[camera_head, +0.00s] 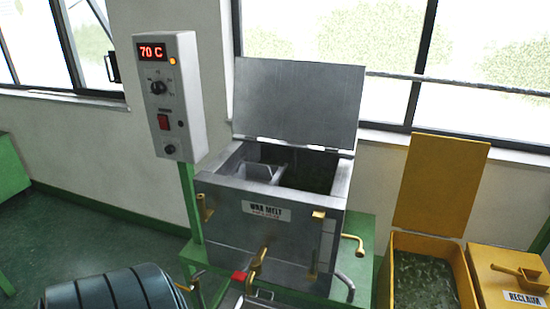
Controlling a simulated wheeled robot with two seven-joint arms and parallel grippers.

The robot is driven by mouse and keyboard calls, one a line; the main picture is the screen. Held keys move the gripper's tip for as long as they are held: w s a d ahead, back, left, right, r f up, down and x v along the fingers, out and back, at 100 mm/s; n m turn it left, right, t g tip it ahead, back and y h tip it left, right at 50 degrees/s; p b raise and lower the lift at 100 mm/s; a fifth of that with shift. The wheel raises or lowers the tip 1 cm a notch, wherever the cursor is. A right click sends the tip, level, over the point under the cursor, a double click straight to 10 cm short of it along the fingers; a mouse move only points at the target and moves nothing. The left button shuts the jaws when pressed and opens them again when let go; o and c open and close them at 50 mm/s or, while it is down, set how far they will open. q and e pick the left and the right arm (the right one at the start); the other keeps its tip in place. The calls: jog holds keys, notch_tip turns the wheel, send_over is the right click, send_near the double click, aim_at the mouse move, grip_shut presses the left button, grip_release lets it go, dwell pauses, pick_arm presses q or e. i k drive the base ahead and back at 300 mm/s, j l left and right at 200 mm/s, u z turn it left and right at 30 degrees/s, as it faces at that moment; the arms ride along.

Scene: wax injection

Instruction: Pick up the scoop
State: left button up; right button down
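A yellow-gold scoop (532,281) lies on top of the closed yellow reclaim bin (495,290) at the lower right. Its bowl is at the right and its short handle points left. The scoop is almost the same colour as the lid beneath it. Neither of my grippers shows in the head view, and nothing touches the scoop.
A yellow bin (466,285) with its lid raised stands left of the scoop, holding greenish material. A steel wax melt tank (270,235), lid up, stands in the centre with projecting brass fittings. A control box (172,95) reads 70 C. A dark ribbed drum-like object (110,290) is lower left.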

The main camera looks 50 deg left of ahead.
aim_at(518, 275)
jog(key=u, duration=1.6)
jog(key=z, duration=1.7)
jog(key=i+u, duration=0.1)
jog(key=u, duration=0.25)
jog(key=l+u, duration=0.15)
jog(key=u, duration=0.25)
jog(key=i+l+u, duration=0.1)
jog(key=u, duration=0.25)
jog(key=i+l+u, duration=0.2)
jog(key=l, duration=0.25)
jog(key=i+l+u, duration=0.2)
jog(key=l, duration=0.25)
jog(key=l+u, duration=0.2)
jog(key=l, duration=0.25)
